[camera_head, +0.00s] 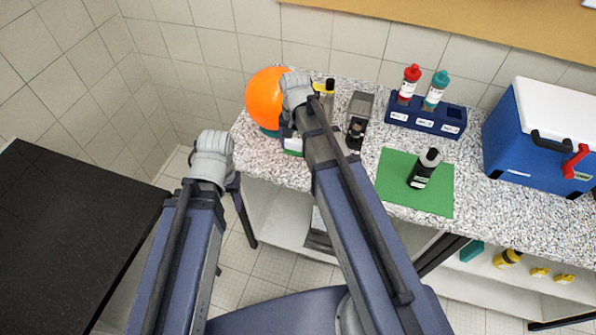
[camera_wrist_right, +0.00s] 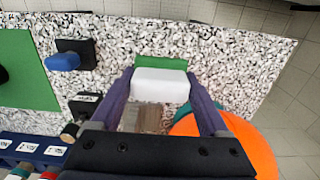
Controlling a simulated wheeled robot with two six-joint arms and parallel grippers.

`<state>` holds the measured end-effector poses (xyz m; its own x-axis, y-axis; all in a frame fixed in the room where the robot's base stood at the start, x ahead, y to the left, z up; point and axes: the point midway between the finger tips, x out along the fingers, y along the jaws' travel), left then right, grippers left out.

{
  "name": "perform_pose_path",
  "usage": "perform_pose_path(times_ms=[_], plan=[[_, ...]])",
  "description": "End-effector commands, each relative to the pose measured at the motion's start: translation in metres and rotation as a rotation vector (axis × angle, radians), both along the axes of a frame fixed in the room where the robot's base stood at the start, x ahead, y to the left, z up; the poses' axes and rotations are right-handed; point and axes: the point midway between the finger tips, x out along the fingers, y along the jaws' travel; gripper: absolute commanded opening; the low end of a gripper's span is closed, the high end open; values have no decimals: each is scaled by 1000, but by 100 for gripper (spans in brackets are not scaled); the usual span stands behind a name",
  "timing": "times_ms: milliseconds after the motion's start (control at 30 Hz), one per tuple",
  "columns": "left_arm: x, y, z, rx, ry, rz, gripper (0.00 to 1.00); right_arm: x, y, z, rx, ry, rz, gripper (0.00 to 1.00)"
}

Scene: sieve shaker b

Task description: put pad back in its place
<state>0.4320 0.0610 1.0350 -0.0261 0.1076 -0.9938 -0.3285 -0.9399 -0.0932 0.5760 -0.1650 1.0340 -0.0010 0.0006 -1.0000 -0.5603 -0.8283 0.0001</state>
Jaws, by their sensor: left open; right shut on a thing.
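The pad, a white block with a green side, is between the fingers of my right gripper (camera_wrist_right: 160,88) in the right wrist view, where its white face (camera_wrist_right: 160,86) and green edge (camera_wrist_right: 160,63) show. In the head view my right gripper (camera_head: 289,134) is over the left end of the speckled counter, with a bit of the pad (camera_head: 293,152) showing below it. I cannot tell whether the pad touches the counter. My left gripper (camera_head: 244,218) is open and empty, in front of the counter's left end.
An orange ball (camera_head: 263,97) is close beside my right gripper. A small bottle (camera_head: 329,90) and a grey device (camera_head: 360,104) stand to its right. Farther right are a blue rack (camera_head: 425,125), a green mat (camera_head: 436,190) with a dark bottle (camera_head: 423,170), and a blue cooler (camera_head: 520,140).

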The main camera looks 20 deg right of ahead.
Motion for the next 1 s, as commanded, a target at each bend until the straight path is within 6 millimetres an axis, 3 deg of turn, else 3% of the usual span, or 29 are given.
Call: perform_pose_path(times_ms=[167,533,800,1000], plan=[[0,0,-10,0,0,0,62,0,0,-9,0,0,0,16],[0,0,-62,0,0,2,62,0,0,-62,0,0,0,16],[0,0,-66,0,0,2,62,0,0,-65,0,0,0,16],[0,0,-86,0,0,3,62,0,0,-86,0,0,0,16]])
